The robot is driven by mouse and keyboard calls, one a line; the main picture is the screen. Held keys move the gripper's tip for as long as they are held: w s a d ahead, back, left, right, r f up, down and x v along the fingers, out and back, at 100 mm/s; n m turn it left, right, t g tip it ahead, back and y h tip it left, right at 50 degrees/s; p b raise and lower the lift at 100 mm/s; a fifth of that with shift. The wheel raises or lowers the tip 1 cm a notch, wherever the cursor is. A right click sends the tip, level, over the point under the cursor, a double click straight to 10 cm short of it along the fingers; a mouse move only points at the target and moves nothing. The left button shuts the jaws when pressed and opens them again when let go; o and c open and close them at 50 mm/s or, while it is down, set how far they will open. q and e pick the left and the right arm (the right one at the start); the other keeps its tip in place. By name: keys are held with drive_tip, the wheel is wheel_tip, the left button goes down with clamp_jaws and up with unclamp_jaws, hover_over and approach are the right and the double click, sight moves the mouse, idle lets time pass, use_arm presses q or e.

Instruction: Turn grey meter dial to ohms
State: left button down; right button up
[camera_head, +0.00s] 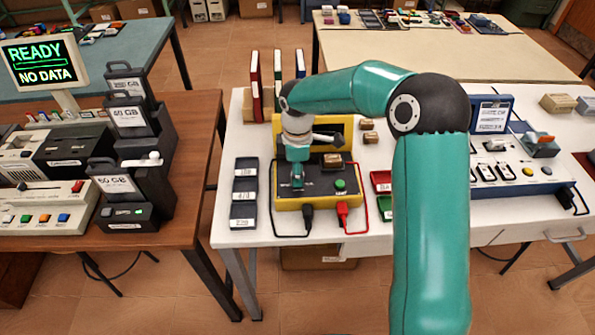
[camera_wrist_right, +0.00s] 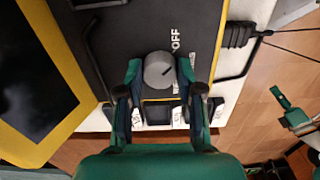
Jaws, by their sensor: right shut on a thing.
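The meter (camera_head: 325,195) is a yellow case with a dark face and an open yellow lid, on the white table. Its round grey dial (camera_wrist_right: 159,70) shows in the wrist view, with a dark mark towards its right, upper edge. The printed word OFF (camera_wrist_right: 175,38) stands above and right of it; other lettering beside the dial is partly covered by a finger and unreadable. My right gripper (camera_wrist_right: 159,78) is shut on the dial, one finger on each side. In the head view my right gripper (camera_head: 297,182) hides the dial. My left gripper is not in view.
Black and red leads with a black plug (camera_head: 308,215) and a red plug (camera_head: 342,208) are at the meter's front. Dark labelled blocks (camera_head: 244,190) lie left of it. Upright binders (camera_head: 277,80) stand behind. A blue switch box (camera_head: 503,168) is at the right.

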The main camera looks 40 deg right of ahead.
drive_tip(key=shift+m, duration=0.3)
drive_tip(key=m+b, duration=0.1)
drive_tip(key=m, duration=0.3)
drive_tip(key=shift+m+b, duration=0.55)
drive_tip(key=shift+m, duration=1.35)
drive_tip(key=shift+r, duration=0.1)
drive_tip(key=shift+w, duration=0.1)
drive_tip(key=o, duration=1.2)
drive_tip(key=shift+c, duration=0.2)
wheel_tip(320, 180, up, 12)
